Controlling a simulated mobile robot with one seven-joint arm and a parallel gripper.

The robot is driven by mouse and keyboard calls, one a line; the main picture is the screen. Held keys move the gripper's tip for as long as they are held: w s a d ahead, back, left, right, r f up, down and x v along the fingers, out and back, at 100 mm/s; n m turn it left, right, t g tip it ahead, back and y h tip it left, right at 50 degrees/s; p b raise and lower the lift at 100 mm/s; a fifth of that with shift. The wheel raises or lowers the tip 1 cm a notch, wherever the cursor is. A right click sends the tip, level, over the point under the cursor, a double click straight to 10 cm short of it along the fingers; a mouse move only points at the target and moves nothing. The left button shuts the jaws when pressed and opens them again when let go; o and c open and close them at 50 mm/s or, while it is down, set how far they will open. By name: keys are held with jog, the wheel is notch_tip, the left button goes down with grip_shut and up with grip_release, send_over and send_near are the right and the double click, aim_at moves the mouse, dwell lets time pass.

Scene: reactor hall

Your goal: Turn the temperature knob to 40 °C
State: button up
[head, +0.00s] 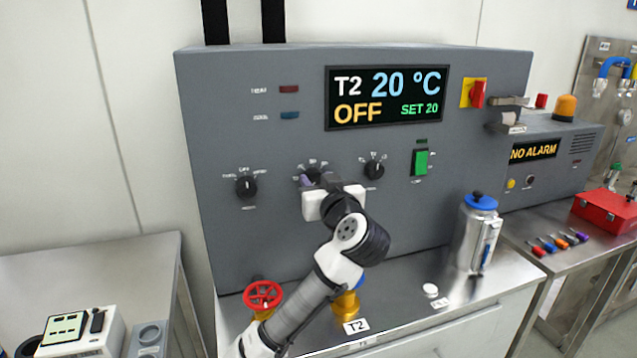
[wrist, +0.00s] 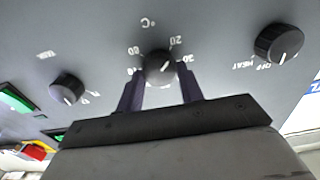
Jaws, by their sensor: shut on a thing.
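The temperature knob (wrist: 160,64) is a dark round dial with a white pointer mark, on a grey panel under a "°C" label. Numbers ring it in the wrist view, with 20 and 30 to its right; my gripper hides part of the ring. My gripper (wrist: 160,74) has its two purple fingers on either side of the knob and is shut on it. In the head view my gripper (head: 314,181) covers most of the knob. The display (head: 387,97) reads T2 20 °C, OFF, SET 20.
A dark mode knob (head: 246,187) is left of the temperature knob, another dark knob (head: 374,170) is right. A green switch (head: 421,162) and red rotary switch (head: 477,94) are further right. A red valve wheel (head: 263,295) and blue-lidded vessel (head: 479,235) stand below.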

jog(key=shift+f+m+b, duration=0.2)
jog(key=shift+m+b, duration=0.1)
jog(key=shift+b, duration=0.1)
jog(key=shift+d+b, duration=0.1)
jog(key=shift+b, duration=0.25)
jog(key=shift+m+b, duration=0.55)
jog(key=shift+m, duration=0.35)
jog(key=m, duration=0.5)
jog(key=shift+r+b, duration=0.1)
jog(key=shift+b, duration=0.25)
jog(key=m, duration=0.5)
jog(key=shift+d, duration=0.1)
jog(key=m, duration=0.5)
jog(key=shift+w, duration=0.1)
jog(key=o, duration=1)
jog(key=shift+c, duration=0.2)
